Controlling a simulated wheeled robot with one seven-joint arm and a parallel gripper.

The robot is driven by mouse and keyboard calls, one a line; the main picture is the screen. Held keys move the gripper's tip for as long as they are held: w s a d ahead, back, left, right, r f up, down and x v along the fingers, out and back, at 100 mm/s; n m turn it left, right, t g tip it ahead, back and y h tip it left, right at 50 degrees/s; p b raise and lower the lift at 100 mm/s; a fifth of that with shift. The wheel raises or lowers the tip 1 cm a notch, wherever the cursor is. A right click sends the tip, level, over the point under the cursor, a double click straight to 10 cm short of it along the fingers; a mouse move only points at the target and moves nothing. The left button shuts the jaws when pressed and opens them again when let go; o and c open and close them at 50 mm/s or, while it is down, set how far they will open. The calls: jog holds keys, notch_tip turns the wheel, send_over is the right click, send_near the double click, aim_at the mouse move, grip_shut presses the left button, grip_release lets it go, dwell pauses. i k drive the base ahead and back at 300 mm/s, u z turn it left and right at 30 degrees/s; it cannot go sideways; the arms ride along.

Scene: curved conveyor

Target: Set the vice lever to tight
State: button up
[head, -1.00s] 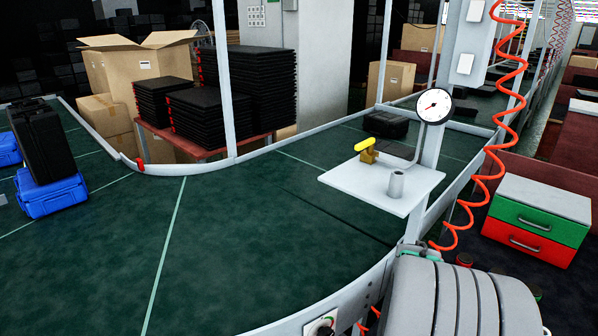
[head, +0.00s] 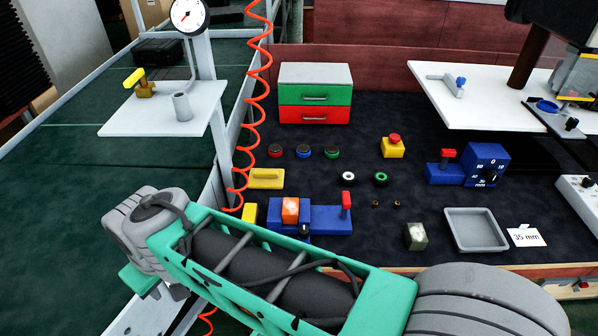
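A low blue fixture (head: 330,219) that looks like the vice sits on the dark bench mat, just beyond my arm. An orange block (head: 290,210) is at its left part. A red-topped upright lever (head: 346,200) stands at its right end, and a small black knob (head: 304,231) is on its front. I cannot tell which of these is the vice lever or whether it is at tight. My green and grey arm crosses the lower part of the head view in front of the bench. My gripper is not in view.
A second blue unit (head: 487,165) with a dial and red-topped lever stands farther right. A grey tray (head: 475,230), a "35 mm" card (head: 526,236) and a drawer box (head: 315,93) are on the bench. An orange coiled hose (head: 262,90) hangs left, beside the conveyor (head: 60,200).

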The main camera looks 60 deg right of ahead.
aim_at(346, 203)
jog(key=z, duration=2.1)
jog(key=k, duration=0.4)
jog(key=u, duration=1.65)
jog(key=i, duration=0.5)
